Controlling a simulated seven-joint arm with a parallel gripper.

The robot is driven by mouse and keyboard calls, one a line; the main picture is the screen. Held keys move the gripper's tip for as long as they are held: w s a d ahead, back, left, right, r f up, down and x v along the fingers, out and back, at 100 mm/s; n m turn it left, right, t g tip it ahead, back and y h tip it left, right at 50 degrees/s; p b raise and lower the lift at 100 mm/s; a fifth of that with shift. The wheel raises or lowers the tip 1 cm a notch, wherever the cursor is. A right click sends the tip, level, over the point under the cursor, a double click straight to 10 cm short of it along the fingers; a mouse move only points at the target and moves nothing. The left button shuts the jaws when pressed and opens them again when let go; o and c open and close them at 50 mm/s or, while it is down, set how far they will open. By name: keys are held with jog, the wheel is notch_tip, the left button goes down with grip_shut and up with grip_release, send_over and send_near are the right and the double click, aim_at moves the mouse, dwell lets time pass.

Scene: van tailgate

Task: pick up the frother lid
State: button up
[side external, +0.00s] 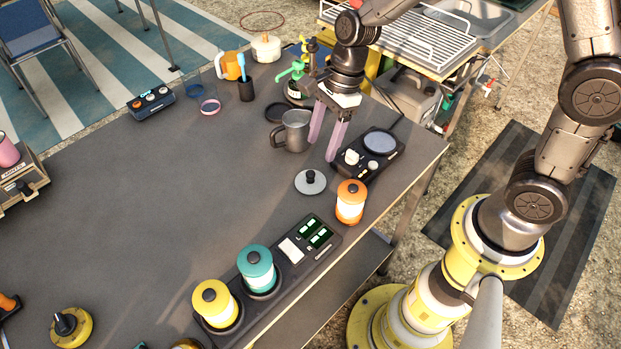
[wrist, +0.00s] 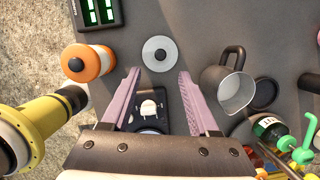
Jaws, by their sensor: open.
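The frother lid, a grey disc with a black knob (side external: 311,182), lies flat on the dark table. In the wrist view the lid (wrist: 159,55) shows just beyond the fingertips, roughly centred between them. My gripper (side external: 322,149) points down with its two pinkish fingers apart and nothing between them. It is above the table, behind the lid in the side view, near a black device with a round plate (side external: 369,154). The fingers (wrist: 160,74) also show in the wrist view, spread on both sides of that device's controls.
A metal jug (side external: 294,133) stands close left of my gripper. An orange-and-white canister (side external: 351,203) is close right of the lid. A black station (side external: 283,271) holds teal (side external: 256,270) and yellow (side external: 214,302) canisters. The table's left middle (side external: 150,200) is clear.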

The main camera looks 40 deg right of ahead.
aim_at(311, 172)
jog(key=x, duration=0.8)
jog(key=shift+a, duration=0.15)
jog(key=shift+c, duration=0.3)
grip_shut()
